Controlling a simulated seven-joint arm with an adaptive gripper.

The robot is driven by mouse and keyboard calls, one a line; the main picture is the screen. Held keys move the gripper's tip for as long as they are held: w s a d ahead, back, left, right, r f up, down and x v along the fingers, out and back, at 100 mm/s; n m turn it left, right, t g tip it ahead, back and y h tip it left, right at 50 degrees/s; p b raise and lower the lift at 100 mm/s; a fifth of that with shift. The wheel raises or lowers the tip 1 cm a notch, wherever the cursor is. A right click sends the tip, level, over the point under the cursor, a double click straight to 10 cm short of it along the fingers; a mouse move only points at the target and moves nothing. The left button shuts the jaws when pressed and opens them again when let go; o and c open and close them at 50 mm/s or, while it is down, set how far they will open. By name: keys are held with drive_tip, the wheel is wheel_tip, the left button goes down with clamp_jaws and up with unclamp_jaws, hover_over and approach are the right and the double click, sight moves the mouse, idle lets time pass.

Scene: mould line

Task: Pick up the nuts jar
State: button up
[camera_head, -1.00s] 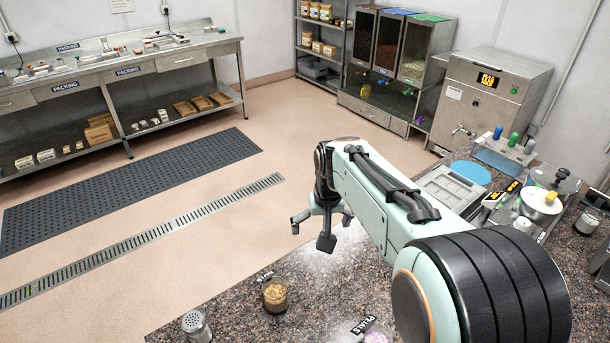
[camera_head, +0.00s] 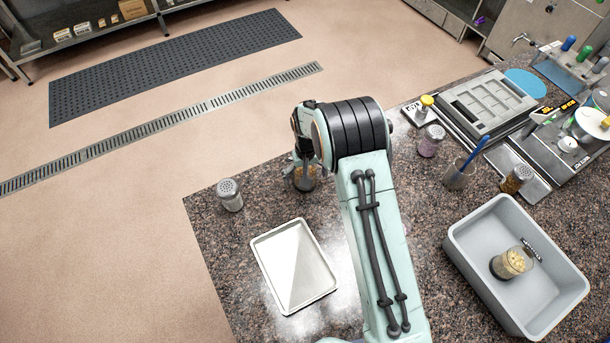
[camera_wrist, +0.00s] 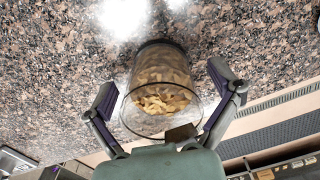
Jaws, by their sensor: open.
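A clear glass jar with tan, nut-like pieces stands on the speckled counter. In the wrist view this jar (camera_wrist: 163,90) lies between the two spread fingers of my gripper (camera_wrist: 162,82), with a gap on each side. The fingers are open and hold nothing. In the head view the jar (camera_head: 308,181) shows only partly below my wrist, and my gripper (camera_head: 303,178) covers some of it. No readable label shows on it. A second jar (camera_head: 512,262) with pale pieces is inside the grey bin (camera_head: 463,250) at the right.
A metal shaker (camera_head: 230,195) stands left of the jar. A shiny tray (camera_head: 293,266) lies in front on the counter. The counter's edge is close behind the jar.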

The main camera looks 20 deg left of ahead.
drive_tip(key=c, duration=1.2)
drive_tip(key=shift+c, duration=0.2)
